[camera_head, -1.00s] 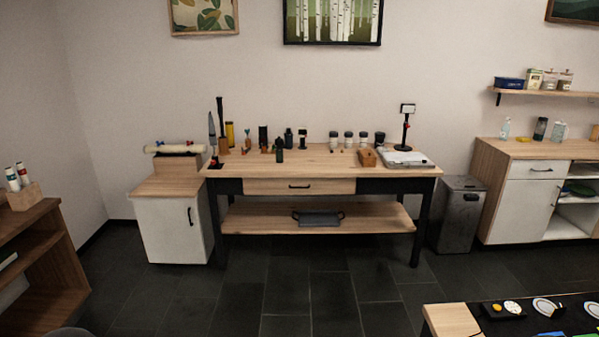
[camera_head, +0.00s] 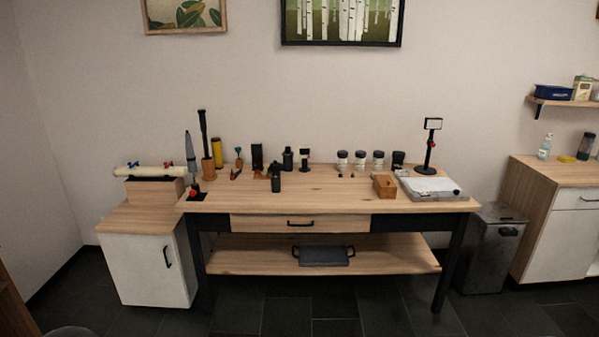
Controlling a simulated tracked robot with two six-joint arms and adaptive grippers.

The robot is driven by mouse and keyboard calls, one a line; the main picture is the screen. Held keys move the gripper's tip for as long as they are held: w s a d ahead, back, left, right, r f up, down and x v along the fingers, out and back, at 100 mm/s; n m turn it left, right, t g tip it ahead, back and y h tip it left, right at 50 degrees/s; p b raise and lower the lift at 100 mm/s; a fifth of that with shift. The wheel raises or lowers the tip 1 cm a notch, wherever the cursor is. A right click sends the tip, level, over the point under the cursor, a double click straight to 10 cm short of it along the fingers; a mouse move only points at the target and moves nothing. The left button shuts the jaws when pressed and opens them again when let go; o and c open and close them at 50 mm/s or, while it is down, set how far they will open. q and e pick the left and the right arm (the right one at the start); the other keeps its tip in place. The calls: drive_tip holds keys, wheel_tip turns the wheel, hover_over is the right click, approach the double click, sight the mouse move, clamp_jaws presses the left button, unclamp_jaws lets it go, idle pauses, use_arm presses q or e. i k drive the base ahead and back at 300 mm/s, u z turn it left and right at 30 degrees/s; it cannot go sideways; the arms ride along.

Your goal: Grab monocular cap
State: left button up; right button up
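Several small dark items stand on the wooden worktable (camera_head: 330,201) ahead of me. A dark cylinder (camera_head: 257,157), a small dark bottle-like item (camera_head: 288,159) and another dark upright item (camera_head: 276,180) are near its middle left. One of these may be the monocular, but they are too small to tell. I cannot make out a separate monocular cap. Neither of my grippers shows in the head view.
A white cabinet (camera_head: 146,270) stands left of the table and a dark bin (camera_head: 488,262) right of it. A lower shelf (camera_head: 240,256) holds a grey tray (camera_head: 323,247). Dark floor lies open in front.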

sight(275, 167)
drive_tip(key=z, duration=0.1)
drive_tip(key=i, duration=2.75)
drive_tip(key=u, duration=1)
drive_tip(key=k, duration=0.5)
drive_tip(key=u, duration=0.35)
drive_tip(key=i, duration=0.5)
drive_tip(key=z, duration=0.15)
